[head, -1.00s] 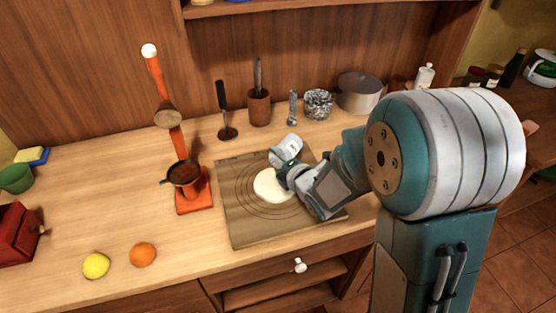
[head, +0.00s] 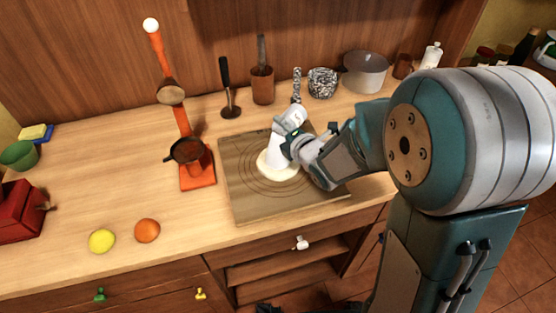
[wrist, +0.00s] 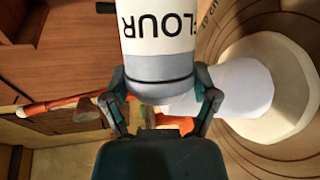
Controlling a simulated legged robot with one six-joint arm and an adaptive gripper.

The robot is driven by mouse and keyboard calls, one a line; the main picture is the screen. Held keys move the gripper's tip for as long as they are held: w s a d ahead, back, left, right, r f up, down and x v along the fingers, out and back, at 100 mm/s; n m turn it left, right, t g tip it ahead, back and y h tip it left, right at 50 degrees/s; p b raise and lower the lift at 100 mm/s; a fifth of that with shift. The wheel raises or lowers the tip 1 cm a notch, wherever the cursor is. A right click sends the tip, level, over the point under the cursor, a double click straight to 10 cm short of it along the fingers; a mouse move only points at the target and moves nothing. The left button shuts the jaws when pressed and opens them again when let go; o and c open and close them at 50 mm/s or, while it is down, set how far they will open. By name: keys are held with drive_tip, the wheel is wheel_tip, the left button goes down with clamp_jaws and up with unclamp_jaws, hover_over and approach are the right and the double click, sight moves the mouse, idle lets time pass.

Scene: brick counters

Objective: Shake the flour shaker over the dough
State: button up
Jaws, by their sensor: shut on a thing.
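The flour shaker (head: 291,122) is white with a grey band, and its "FLOUR" lettering reads upside down in the wrist view (wrist: 157,30). My gripper (head: 292,143) is shut around the shaker's grey band and holds it tilted above the board. The dough (head: 268,172) is a flat cream disc on the brown board (head: 240,205). It also shows at the right of the wrist view (wrist: 296,75). A white cone-like shape (head: 275,150), which looks like falling flour, spans from the shaker down to the dough. It partly hides the dough.
An orange stand (head: 198,178) with a dark pan is left of the board. A lemon (head: 102,241) and an orange (head: 147,230) lie at the front left. A wooden crock (head: 262,88), a speckled bowl (head: 323,82) and a grey pot (head: 366,72) stand behind.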

drive_tip(key=shift+f, duration=1.35)
idle(1.1)
drive_tip(key=shift+r, duration=0.1)
drive_tip(key=shift+a+r+m+g+y, duration=0.3)
drive_tip(key=shift+r+g, duration=0.15)
drive_tip(key=shift+g, duration=0.05)
drive_tip(key=shift+s+a+r+m+g, duration=0.1)
drive_tip(key=shift+a+r+m+g, duration=0.1)
drive_tip(key=shift+r+m+g, duration=0.6)
drive_tip(key=shift+d+r+m+g+y, duration=0.15)
drive_tip(key=shift+d+r+m+g, duration=0.1)
drive_tip(key=shift+m, duration=0.45)
drive_tip(key=shift+d+r+m+g+y, duration=0.15)
drive_tip(key=shift+d+r+m+g, duration=0.1)
drive_tip(key=shift+m, duration=0.45)
drive_tip(key=shift+s+a+r+m+g+y, duration=0.15)
drive_tip(key=shift+r+m+g+y, duration=0.55)
drive_tip(key=shift+r+m+g, duration=0.5)
drive_tip(key=shift+s+a+r+m+g+y, duration=0.1)
drive_tip(key=shift+r+m+g+y, duration=0.3)
drive_tip(key=shift+m, duration=0.2)
drive_tip(key=shift+s+a+r+m+g+y, duration=0.1)
drive_tip(key=shift+r+m+g+y, duration=0.15)
drive_tip(key=shift+r+m, duration=0.3)
